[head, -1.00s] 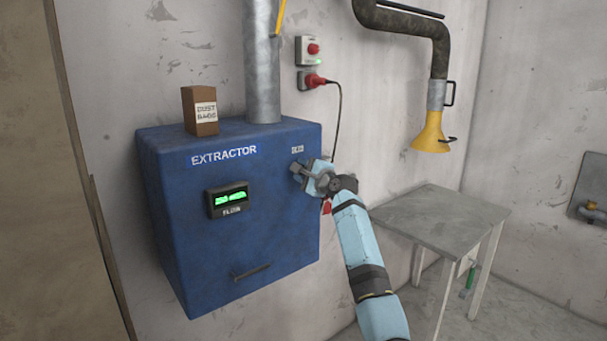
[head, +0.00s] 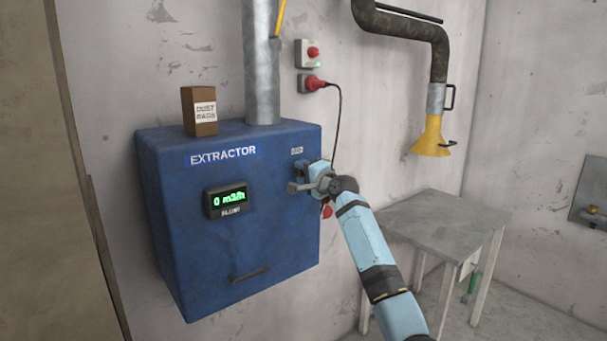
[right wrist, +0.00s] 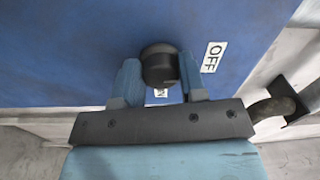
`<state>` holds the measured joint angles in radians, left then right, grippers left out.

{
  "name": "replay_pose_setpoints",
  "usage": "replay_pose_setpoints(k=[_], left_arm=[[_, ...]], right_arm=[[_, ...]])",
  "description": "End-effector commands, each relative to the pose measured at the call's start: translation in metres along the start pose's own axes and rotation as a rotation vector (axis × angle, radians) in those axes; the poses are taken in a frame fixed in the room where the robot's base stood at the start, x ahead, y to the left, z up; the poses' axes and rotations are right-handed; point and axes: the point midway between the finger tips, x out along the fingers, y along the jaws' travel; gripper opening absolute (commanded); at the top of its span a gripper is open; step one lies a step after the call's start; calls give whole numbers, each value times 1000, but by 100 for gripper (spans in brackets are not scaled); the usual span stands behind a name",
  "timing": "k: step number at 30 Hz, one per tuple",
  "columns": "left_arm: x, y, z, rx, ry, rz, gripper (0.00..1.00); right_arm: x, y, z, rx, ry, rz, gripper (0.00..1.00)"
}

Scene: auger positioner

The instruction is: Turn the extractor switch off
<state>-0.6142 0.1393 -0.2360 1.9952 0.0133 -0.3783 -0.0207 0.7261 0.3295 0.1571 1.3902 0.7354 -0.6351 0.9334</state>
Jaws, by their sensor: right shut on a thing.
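The blue extractor box (head: 215,270) hangs on the wall in the head view. Its flow display (head: 227,200) reads 0 m3/h in green. My right gripper (head: 306,182) is at the upper right of its front face. In the right wrist view, my right gripper (right wrist: 158,82) is shut on the dark round switch knob (right wrist: 159,62), one finger on each side. The OFF label (right wrist: 212,57) is beside the knob, and a second label is partly hidden behind the gripper. The gripper hides the knob in the head view. My left gripper is not in view.
A dust bags box (head: 199,112) stands on the extractor, beside a metal duct (head: 262,75). A red plug with a cable (head: 314,83) is on the wall. A grey table (head: 440,215) stands to the right, below a yellow hood (head: 431,138).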

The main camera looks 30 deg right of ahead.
Motion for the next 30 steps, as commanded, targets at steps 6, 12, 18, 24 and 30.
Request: replay_pose_setpoints(k=[6, 12, 18, 24, 30], left_arm=[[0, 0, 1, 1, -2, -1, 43], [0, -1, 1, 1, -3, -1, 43], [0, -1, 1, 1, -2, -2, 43], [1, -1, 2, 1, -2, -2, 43], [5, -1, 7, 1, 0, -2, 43]], right_arm=[[0, -5, -2, -5, 4, -8, 15], [0, -5, -2, -4, 4, -8, 54], [0, -2, -1, -3, 3, -4, 61], [-6, -1, 0, -3, 2, -3, 61], [-40, 2, 0, -4, 2, -3, 61]])
